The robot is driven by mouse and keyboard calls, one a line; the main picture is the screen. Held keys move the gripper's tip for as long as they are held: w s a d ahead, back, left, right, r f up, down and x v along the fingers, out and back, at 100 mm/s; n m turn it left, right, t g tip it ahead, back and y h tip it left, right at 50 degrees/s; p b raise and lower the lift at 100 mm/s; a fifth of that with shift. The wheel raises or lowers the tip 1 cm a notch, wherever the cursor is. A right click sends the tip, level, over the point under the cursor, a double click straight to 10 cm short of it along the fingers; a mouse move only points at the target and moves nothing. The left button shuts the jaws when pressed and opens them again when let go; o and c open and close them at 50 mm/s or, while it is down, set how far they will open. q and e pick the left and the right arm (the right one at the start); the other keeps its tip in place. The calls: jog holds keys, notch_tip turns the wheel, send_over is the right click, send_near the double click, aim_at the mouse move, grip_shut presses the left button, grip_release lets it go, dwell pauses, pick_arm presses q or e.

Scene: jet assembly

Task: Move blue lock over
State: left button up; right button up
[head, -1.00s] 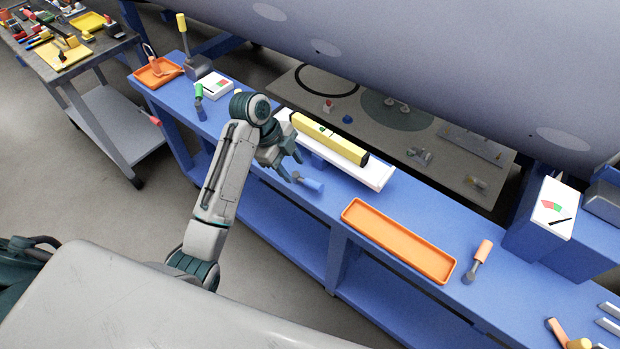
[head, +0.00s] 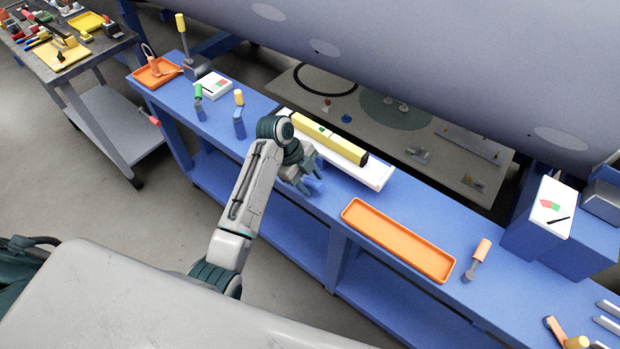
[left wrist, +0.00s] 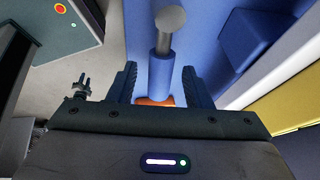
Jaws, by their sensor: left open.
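My left gripper (left wrist: 160,88) is open, with one dark finger on each side of the blue handle. Whether the fingers touch it I cannot tell. In the head view my left gripper (head: 308,183) is low over the bench, in front of the white tray, and largely hides the lock. My right gripper is not in view.
The white tray (head: 375,178) holds a yellow bar (head: 335,142). A long orange tray (head: 398,240) lies to the right, with an orange-handled lock (head: 478,258) beyond. Green (head: 199,98) and yellow (head: 239,108) ones stand at left. Bench between gripper and orange tray is clear.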

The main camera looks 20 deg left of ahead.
pick_arm(q)
jog(key=c, duration=0.9)
